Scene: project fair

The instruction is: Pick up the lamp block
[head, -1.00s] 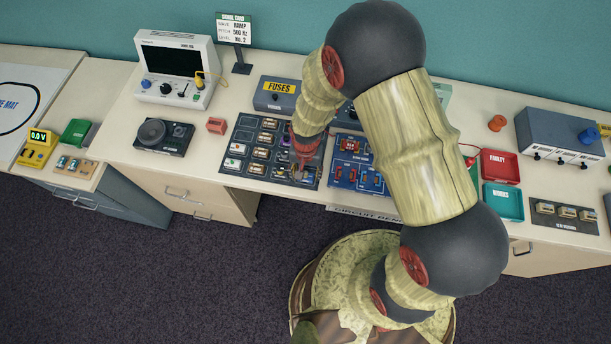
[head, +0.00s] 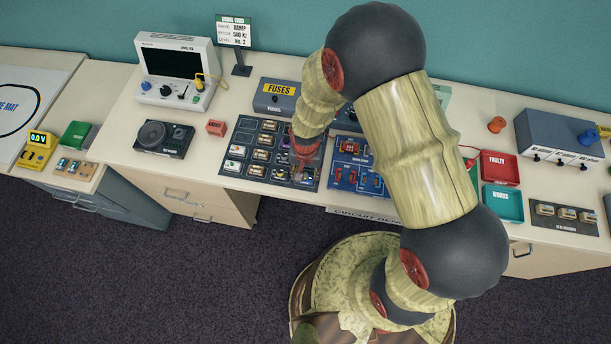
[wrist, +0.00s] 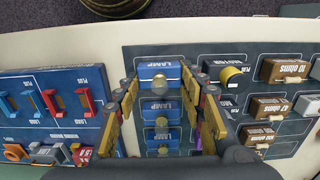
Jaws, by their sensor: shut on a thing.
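The lamp block (wrist: 160,75), blue with a white LAMP label and a pale round dome, sits between the fingertips of my gripper (wrist: 159,80) in the wrist view. The fingers press on it from both sides. More lamp blocks (wrist: 162,117) lie in a column behind it, partly between the fingers. In the head view, my gripper (head: 302,168) points down at the near right part of the dark parts board (head: 226,167) and hides most of the held block. I cannot tell whether the held block is clear of the board.
The blue circuit board (head: 340,185) with red and blue plugs is close to the right of my gripper. A fuses box (head: 270,102) stands behind. Red (head: 498,158) and green (head: 503,215) trays are farther right.

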